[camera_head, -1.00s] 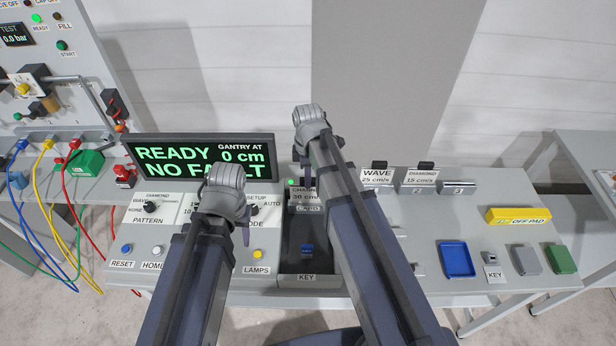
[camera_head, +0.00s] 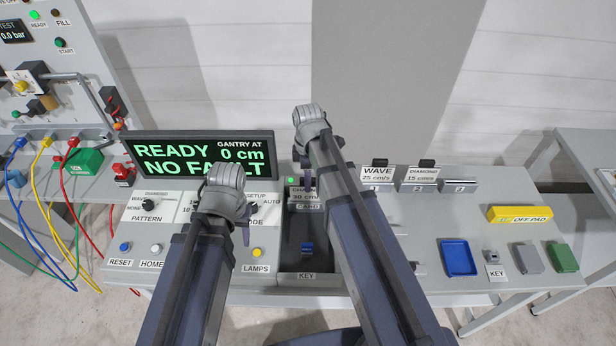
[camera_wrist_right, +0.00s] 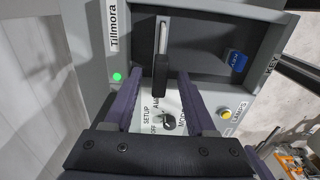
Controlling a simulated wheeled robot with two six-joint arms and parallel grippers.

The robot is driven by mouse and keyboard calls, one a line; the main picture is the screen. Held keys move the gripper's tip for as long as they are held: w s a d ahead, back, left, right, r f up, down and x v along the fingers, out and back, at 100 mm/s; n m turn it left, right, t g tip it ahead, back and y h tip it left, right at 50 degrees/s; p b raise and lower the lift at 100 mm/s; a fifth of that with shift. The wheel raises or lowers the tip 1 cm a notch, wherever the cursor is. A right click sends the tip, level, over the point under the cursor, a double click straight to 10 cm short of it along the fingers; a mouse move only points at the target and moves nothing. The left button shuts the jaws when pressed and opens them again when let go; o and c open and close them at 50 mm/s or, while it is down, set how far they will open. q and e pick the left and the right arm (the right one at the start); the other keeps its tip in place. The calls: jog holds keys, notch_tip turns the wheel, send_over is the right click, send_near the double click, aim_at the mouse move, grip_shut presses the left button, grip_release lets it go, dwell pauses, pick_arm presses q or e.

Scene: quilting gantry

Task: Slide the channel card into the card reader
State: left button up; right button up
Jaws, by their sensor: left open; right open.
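The channel card (camera_head: 301,197), with a white face reading 30 cm/s, stands upright at the back of the card reader (camera_head: 299,235), a dark recess in the console. In the right wrist view the card (camera_wrist_right: 164,35) is edge-on, with a dark tab (camera_wrist_right: 160,75) towards me. My right gripper (camera_wrist_right: 157,92) is open, its fingers on either side of the tab, apart from it. In the head view my right gripper (camera_head: 307,183) partly covers the card. My left gripper (camera_head: 246,232) is open in front of the mode knob. How deep the card sits is unclear.
A blue key (camera_head: 307,248) is in the front of the recess. The display (camera_head: 200,157) reads READY, NO FAULT. The Wave card (camera_head: 377,174) and Diamond card (camera_head: 420,175) stand in a rack to the right. A blue tray (camera_head: 458,258) lies further right.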

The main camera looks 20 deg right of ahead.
notch_tip(320, 180, up, 8)
jog(key=p, duration=0.8)
jog(key=shift+f, duration=0.15)
dwell(0.6)
